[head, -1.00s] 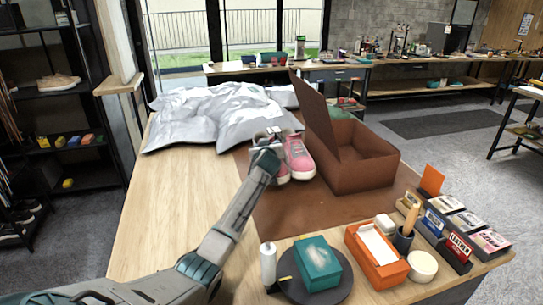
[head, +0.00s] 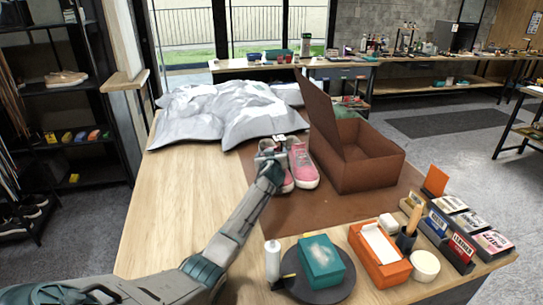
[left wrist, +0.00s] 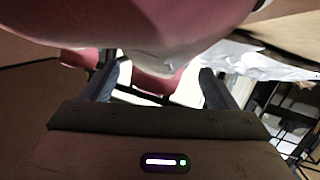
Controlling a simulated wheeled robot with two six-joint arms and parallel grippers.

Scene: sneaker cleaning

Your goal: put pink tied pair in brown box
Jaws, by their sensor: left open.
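The pink pair of sneakers (head: 304,168) with white soles stands on the brown mat (head: 330,207), left of the brown box. My left gripper (head: 269,148) is at the left shoe and partly hides it. In the left wrist view, pink shoe surfaces (left wrist: 160,20) fill the top and show between the spread fingers of my left gripper (left wrist: 158,82). I cannot tell whether the fingers touch the shoes. The brown box (head: 372,172) stands just right of the pair, its lid (head: 318,112) raised on the left side. My right gripper is out of view.
Grey-white crumpled bags (head: 225,115) lie behind the shoes. In front are a teal box (head: 321,262) on a dark round stand, an orange box (head: 380,262) and a white bottle (head: 272,260). The table's left part is clear wood.

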